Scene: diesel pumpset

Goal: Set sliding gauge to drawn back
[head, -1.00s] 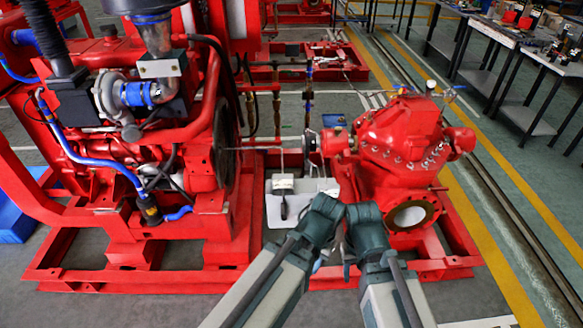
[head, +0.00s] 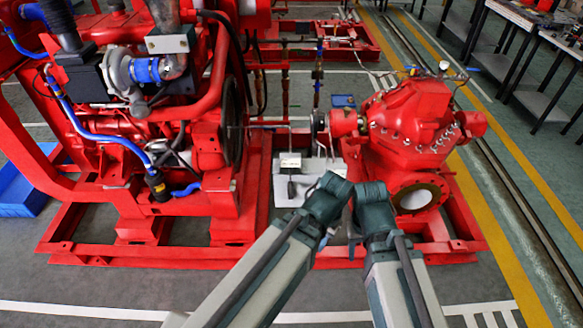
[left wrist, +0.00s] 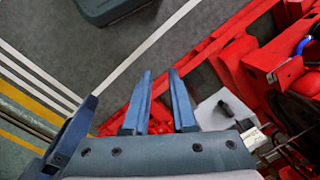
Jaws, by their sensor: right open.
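What looks like the sliding gauge is a small white block with dark marks (head: 290,160) on a thin grey rod, between the red engine and the red pump. A dark handle-like piece (head: 291,188) hangs below it, in front of a white panel. The block also shows in the left wrist view (left wrist: 253,138), right of my left gripper (left wrist: 161,72), apart from it. The left fingers are open with nothing between them. My right gripper (head: 353,248) points down near the front of the red base frame, right of the gauge and apart from it; its fingertips are small and partly hidden.
The red engine (head: 110,150) stands at left and the red pump (head: 415,125) at right, on a red base frame (head: 150,255). A blue box (head: 25,190) is at far left. Work tables (head: 535,45) stand at back right. The floor in front is clear.

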